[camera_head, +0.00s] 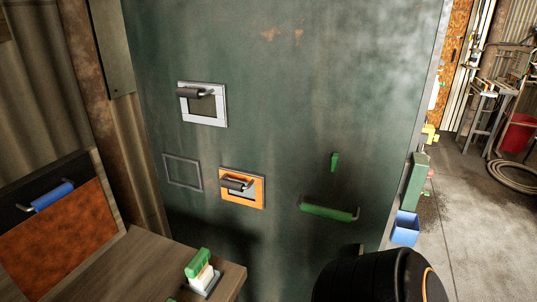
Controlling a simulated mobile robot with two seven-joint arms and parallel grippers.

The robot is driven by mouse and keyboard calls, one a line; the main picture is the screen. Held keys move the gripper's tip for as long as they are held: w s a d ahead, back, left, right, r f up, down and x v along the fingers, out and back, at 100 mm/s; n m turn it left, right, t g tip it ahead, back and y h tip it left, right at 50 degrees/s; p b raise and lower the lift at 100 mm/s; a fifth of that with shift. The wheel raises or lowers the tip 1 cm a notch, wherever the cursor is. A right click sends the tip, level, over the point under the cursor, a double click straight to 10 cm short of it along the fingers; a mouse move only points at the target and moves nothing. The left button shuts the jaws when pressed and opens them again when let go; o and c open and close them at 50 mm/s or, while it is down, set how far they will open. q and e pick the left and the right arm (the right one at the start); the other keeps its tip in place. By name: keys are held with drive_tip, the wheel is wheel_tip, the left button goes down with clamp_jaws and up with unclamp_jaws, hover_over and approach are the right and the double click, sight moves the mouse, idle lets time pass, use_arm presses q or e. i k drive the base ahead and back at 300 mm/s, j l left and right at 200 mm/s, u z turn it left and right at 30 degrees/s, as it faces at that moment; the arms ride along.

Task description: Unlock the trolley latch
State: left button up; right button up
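A large dark green metal panel (290,90) fills the middle of the view. A grey-white square frame with a dark handle (203,104) is set in its upper left. Below it are an empty thin grey frame (183,172) and an orange square frame with a dark handle (242,187). A horizontal green handle (328,212) sits lower right, with a small upright green tab (334,162) above it. I cannot tell which of these, if any, is the trolley latch. Neither gripper shows.
A wooden tabletop (130,270) at bottom left carries a green-topped block in a holder (202,272). An orange and black board with a blue handle (52,196) stands at left. A blue bin (405,228) is beside the panel. The concrete floor at right is partly clear, with a coiled hose (513,174).

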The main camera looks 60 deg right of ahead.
sight(335, 156)
drive_tip(key=l+z, duration=0.2)
drive_tip(key=z, duration=0.3)
drive_tip(key=k+l+z, duration=0.1)
drive_tip(key=l+z, duration=0.15)
drive_tip(key=z, duration=0.25)
drive_tip(key=j+z, duration=0.15)
drive_tip(key=z, duration=0.25)
drive_tip(key=j+z, duration=0.15)
drive_tip(key=z, duration=0.25)
drive_tip(key=j+z, duration=0.15)
drive_tip(key=z, duration=0.25)
drive_tip(key=k, duration=0.05)
